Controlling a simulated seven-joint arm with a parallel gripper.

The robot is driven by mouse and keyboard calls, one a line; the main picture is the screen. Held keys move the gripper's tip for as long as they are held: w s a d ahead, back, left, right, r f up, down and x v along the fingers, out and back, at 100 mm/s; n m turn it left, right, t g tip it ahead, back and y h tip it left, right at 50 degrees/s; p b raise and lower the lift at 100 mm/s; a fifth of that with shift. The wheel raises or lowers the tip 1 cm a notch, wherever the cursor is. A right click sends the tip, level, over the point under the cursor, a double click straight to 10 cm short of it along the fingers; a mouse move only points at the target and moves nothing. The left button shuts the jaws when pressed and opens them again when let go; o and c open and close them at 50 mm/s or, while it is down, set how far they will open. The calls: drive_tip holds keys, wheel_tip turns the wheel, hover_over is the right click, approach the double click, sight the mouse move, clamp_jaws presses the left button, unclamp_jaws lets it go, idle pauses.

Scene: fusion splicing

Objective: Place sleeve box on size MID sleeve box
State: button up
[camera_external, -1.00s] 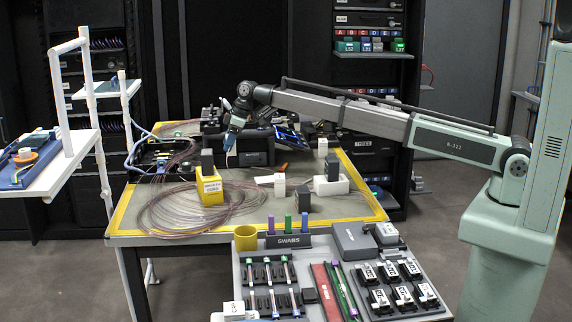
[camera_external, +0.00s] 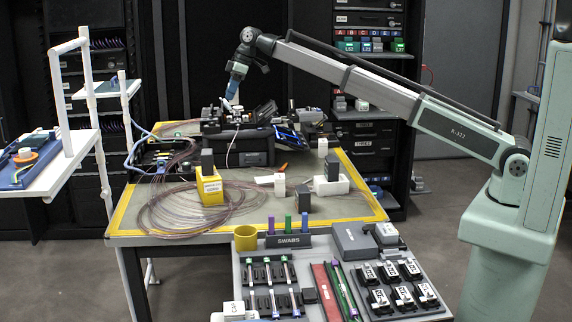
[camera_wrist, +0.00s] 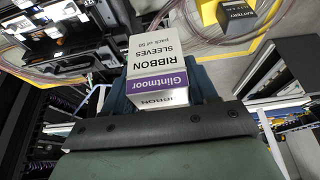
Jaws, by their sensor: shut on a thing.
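My gripper (camera_external: 232,94) is raised above the black splicer at the back of the bench, its fingers pointing down. In the wrist view, it is shut on a white sleeve box (camera_wrist: 157,60) with a purple Glintmoor band, printed "RIBBON SLEEVES pack of 50". The held box is clear of the bench; its far end is partly hidden by my gripper in the external view. I cannot read the size MID on any box in view, so I cannot tell which one is the MID sleeve box.
The black splicer (camera_external: 237,143) stands below my gripper. A yellow block (camera_external: 210,192) with a dark box on it, loops of fibre (camera_external: 165,215) and white blocks (camera_external: 279,186) lie on the bench. Small boxes stand on a rack shelf (camera_external: 350,112). A swab tray (camera_external: 345,272) is in front.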

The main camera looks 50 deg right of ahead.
drive_tip(key=s+d+m, duration=0.1)
drive_tip(key=s+d, duration=0.2)
drive_tip(key=d, duration=0.7)
drive_tip(key=s+d+m, duration=0.1)
drive_tip(key=s+d, duration=0.1)
drive_tip(key=d, duration=0.9)
drive_tip(key=m+h, duration=0.1)
drive_tip(key=m, duration=0.1)
hover_over(321, 140)
drive_tip(key=shift+t, duration=0.4)
drive_tip(key=shift+s+f, duration=0.1)
drive_tip(key=shift+f, duration=10.45)
drive_tip(key=shift+f, duration=0.2)
drive_tip(key=o, duration=1.1)
drive_tip(key=shift+r, duration=0.2)
drive_tip(key=v, duration=1.2)
drive_tip(key=shift+s+a, duration=0.1)
drive_tip(key=shift+a, duration=0.15)
